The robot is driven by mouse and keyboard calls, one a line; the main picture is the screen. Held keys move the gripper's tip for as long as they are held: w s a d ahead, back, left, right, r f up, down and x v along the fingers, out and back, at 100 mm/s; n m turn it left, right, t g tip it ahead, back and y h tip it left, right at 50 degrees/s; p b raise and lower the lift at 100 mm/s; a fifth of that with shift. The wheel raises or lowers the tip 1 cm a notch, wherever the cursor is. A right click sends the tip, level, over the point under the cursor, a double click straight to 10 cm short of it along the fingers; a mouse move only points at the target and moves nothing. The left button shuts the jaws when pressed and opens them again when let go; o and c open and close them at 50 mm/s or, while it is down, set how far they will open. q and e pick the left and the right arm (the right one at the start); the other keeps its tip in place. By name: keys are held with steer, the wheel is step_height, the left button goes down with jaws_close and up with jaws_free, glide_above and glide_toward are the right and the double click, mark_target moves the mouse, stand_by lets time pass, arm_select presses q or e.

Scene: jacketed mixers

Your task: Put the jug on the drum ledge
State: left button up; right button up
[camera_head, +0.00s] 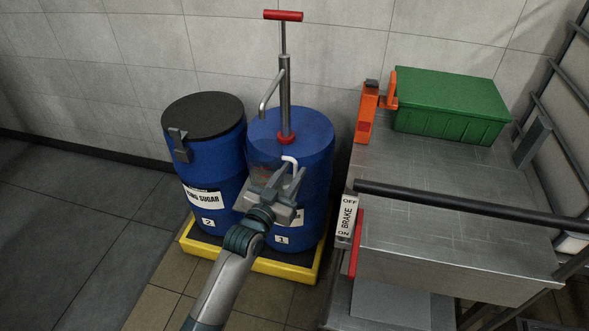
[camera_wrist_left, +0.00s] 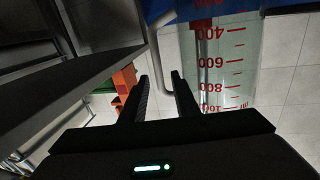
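The clear jug with red markings (camera_head: 264,173) shows at the front of the blue drum labelled 1 (camera_head: 312,152). My left gripper partly hides it. In the left wrist view the jug (camera_wrist_left: 258,65) shows red graduations, with blue surface beyond its 400 end. I cannot tell exactly what its base rests on. Its pale handle (camera_head: 290,160) rises at my left gripper (camera_head: 287,178). In the left wrist view the handle (camera_wrist_left: 155,52) runs between the fingers (camera_wrist_left: 159,75), which stand apart with a gap around it. My right gripper is out of view.
A hand pump (camera_head: 285,90) with a spout stands on drum 1. Drum 2 (camera_head: 205,115) is at its left, both on a yellow-edged pallet (camera_head: 285,273). A metal cart (camera_head: 440,190) at right carries a green box (camera_head: 450,105) and an orange tool (camera_head: 368,112); its brake lever is near my arm.

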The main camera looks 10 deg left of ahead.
arm_select(q)
steer(key=v, duration=0.9)
steer(key=shift+s, duration=0.35)
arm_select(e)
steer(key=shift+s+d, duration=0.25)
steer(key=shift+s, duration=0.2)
arm_select(q)
steer(key=shift+a, duration=0.1)
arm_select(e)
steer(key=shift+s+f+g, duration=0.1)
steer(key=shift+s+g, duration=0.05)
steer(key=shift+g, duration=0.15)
